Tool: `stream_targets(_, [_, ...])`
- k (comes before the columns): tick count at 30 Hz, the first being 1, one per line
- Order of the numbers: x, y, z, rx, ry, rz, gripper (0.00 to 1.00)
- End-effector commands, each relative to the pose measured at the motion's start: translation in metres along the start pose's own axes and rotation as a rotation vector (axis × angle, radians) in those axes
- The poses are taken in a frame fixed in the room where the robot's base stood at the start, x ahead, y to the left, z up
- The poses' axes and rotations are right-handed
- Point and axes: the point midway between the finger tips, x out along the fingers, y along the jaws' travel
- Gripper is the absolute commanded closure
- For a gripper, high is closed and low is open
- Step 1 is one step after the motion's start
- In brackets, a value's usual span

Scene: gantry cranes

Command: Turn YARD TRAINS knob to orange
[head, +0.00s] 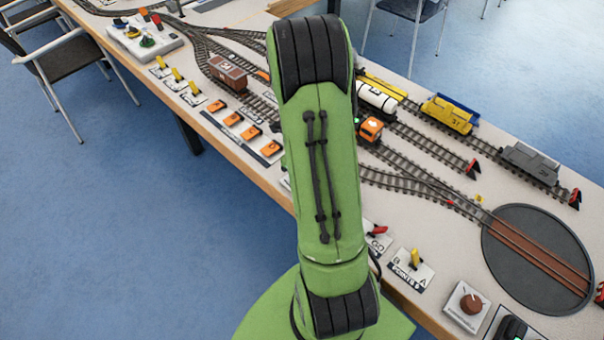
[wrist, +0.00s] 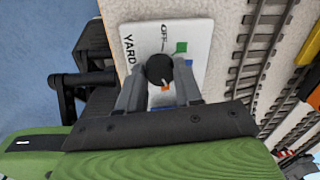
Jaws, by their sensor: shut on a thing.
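The YARD TRAINS panel is a white plate (wrist: 203,38) in the wrist view, with the lettering "YARD" and "OFF" readable and the rest covered. Its round black knob (wrist: 160,68) has a pale pointer mark toward the lower side of the picture. Orange and blue patches show partly between and beside the fingers. My gripper (wrist: 160,77) is shut on the knob, one grey finger on each side. In the head view my green arm hides the gripper, and I cannot make out this panel there.
Model tracks (wrist: 262,60) run just right of the panel. In the head view, orange switches (head: 233,119), yellow levers (head: 414,259), wagons (head: 447,113) and a turntable (head: 540,262) stand around my arm. Blue floor is open at the left.

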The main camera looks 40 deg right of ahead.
Motion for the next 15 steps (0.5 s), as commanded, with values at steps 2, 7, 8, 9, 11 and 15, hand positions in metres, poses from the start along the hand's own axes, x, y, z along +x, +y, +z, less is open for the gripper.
stream_targets(2, [0.0001,-0.0005,0.0011,0.05,0.0,-0.002,0.96])
stream_targets(7, [-0.0001,-0.0007,0.0013,0.143,0.005,-0.002,0.96])
stream_targets(8, [-0.0001,-0.0007,0.0014,0.156,0.005,-0.002,0.96])
stream_targets(9, [-0.0002,-0.0008,0.0014,0.17,0.006,-0.002,0.96])
stream_targets(11, [-0.0002,-0.0008,0.0015,0.191,0.007,-0.002,0.96])
stream_targets(15, [-0.0004,-0.0008,0.0015,0.22,0.009,-0.002,0.96])
